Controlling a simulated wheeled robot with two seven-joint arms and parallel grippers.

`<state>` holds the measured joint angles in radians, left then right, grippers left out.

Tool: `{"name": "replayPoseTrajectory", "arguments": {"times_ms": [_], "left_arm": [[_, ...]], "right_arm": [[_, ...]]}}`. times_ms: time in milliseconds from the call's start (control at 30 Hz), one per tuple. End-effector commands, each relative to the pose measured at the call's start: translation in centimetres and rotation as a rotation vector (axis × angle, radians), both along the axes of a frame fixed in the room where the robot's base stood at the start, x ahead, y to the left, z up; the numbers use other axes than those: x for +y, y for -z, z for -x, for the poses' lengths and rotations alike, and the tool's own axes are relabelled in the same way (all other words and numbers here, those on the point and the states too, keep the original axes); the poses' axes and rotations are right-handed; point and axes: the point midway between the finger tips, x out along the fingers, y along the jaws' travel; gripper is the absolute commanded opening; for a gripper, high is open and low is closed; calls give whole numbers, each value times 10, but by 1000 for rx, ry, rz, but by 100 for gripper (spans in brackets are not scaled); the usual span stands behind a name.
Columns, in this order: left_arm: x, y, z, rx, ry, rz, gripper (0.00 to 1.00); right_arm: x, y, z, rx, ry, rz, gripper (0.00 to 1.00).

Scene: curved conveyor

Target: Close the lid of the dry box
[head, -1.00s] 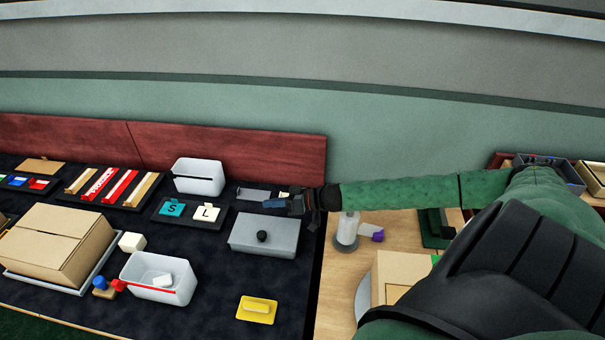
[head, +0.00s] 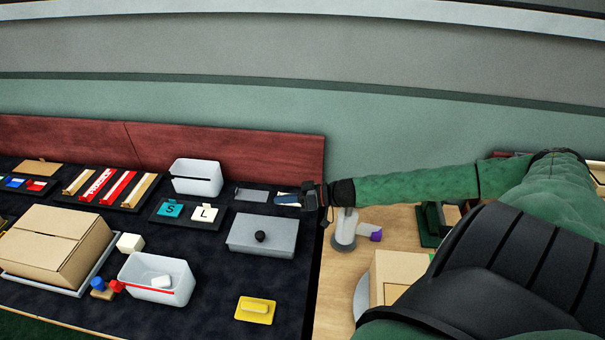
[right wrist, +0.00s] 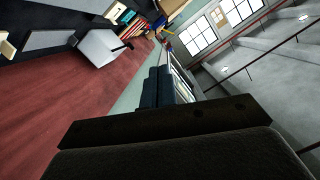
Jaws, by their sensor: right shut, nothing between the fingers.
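A low grey box (head: 262,236) with a black knob (head: 260,236) on its flat top stands right of the middle of the dark mat in the head view. It looks like the dry box with its lid down, though I cannot see the seam. My right gripper (head: 287,199) is shut and empty, behind the grey box and apart from it, near the mat's right edge. Its dark blue fingers (right wrist: 157,88) lie together in the right wrist view, with nothing between them. My left gripper is not in view.
A white bin (head: 196,178) stands at the back, and another white bin (head: 158,283) is at the front. A cardboard box (head: 57,245) is at left. A yellow block (head: 255,310) lies in front of the grey box. A red panel (head: 225,155) runs behind the mat.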

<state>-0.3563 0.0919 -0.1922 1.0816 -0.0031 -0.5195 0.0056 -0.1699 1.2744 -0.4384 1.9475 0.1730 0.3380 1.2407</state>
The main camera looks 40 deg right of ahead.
Motion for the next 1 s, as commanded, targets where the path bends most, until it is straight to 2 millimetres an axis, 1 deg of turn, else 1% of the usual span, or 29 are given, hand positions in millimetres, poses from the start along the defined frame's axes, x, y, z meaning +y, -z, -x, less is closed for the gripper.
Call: {"name": "replayPoseTrajectory", "arguments": {"times_ms": [100,300,533,633,1000], "left_arm": [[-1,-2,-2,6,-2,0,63],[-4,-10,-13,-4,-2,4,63],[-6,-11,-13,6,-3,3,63],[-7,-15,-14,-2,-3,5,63],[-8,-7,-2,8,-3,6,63]], "right_arm": [[-5,0,7,2,-1,2,0],[-13,-3,16,3,-1,0,0],[-20,-6,26,3,-1,1,0],[-24,-7,30,3,-1,1,0],[-34,-11,41,0,-1,0,0]]}}
